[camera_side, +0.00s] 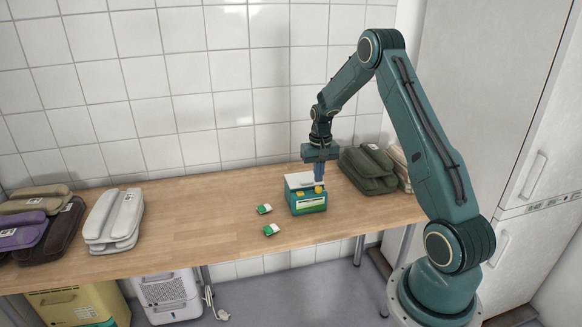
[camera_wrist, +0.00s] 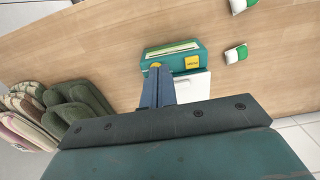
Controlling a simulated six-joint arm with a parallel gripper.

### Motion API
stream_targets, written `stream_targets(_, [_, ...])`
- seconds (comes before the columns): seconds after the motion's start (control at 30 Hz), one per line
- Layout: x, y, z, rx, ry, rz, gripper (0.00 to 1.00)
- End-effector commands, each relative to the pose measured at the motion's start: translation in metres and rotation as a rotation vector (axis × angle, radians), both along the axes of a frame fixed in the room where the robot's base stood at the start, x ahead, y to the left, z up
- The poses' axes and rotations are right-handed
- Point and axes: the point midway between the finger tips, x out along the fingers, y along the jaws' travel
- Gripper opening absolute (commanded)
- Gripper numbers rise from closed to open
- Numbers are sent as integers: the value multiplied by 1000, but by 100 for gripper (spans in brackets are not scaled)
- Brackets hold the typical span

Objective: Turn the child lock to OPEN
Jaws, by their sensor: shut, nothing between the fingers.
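A small teal box (camera_side: 309,206) with a white top (camera_side: 297,179) stands on the wooden table. Two small yellow parts show on it: one (camera_side: 318,189) right under my fingertips, another (camera_side: 300,194) to its left. In the wrist view the teal box (camera_wrist: 150,55) has one yellow part (camera_wrist: 191,63) in clear sight and another (camera_wrist: 155,65) at my fingertips, partly hidden. I cannot tell which is the child lock or read any marking. My gripper (camera_side: 319,180) is shut and empty, pointing down at the box; I cannot tell whether it touches. It also shows in the wrist view (camera_wrist: 158,72).
Two small green-and-white pieces (camera_side: 264,209) (camera_side: 271,230) lie left of the box. The table between is clear.

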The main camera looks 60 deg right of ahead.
Motion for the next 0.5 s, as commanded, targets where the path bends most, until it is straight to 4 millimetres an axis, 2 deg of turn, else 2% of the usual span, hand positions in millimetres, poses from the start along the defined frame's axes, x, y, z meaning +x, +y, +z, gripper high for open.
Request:
stream_targets(0.1, [0, 0, 6, -1, -1, 0, 0])
stream_targets(0.5, [-3, -4, 9, -1, -1, -2, 0])
